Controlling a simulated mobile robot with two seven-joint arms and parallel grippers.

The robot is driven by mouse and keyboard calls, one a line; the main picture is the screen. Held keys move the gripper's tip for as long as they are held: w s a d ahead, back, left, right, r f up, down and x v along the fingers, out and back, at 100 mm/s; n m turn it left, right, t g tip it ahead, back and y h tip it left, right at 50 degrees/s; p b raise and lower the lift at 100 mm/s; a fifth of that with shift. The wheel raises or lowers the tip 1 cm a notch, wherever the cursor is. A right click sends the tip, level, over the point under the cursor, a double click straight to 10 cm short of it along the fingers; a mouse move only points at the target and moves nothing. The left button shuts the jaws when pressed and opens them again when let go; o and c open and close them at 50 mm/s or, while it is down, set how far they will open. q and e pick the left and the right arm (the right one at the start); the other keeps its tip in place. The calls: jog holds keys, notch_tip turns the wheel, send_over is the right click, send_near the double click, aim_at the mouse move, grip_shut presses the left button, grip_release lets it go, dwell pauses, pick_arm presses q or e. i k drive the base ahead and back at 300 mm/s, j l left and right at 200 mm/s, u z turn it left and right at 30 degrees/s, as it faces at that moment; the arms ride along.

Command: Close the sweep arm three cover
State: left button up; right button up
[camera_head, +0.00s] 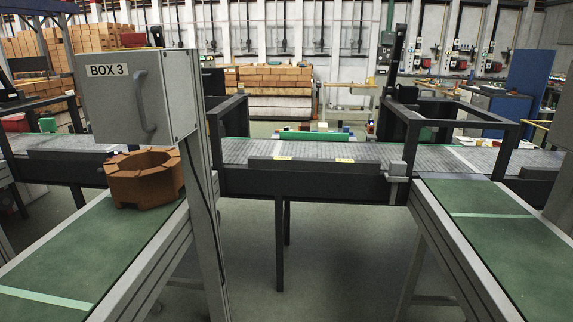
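A grey metal box labelled BOX 3 (108,95) stands on a post at the left. Its front panel has a vertical grey handle (146,101) near the panel's right edge. I cannot tell whether this panel is fully closed or slightly ajar. No part is marked as the sweep arm three cover. A dark bar (315,164) lies along the near edge of the middle conveyor, with a small grey block (397,169) at its right end. Neither of my grippers is in view.
An orange-brown octagonal brick piece (145,183) sits on the left green belt (70,250), close below the box. Another green belt (500,245) runs at the right. The grey middle conveyor (235,151) crosses behind. Open floor (330,250) lies between the belts.

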aim_at(213, 79)
jog(key=i+l+u, duration=0.2)
jog(key=i, duration=0.3)
jog(key=i+u, duration=0.25)
jog(key=i, duration=0.25)
jog(key=i+l+u, duration=0.2)
jog(key=i, duration=0.3)
jog(key=i+l+u, duration=0.25)
jog(key=i+l, duration=0.15)
jog(key=i, duration=0.05)
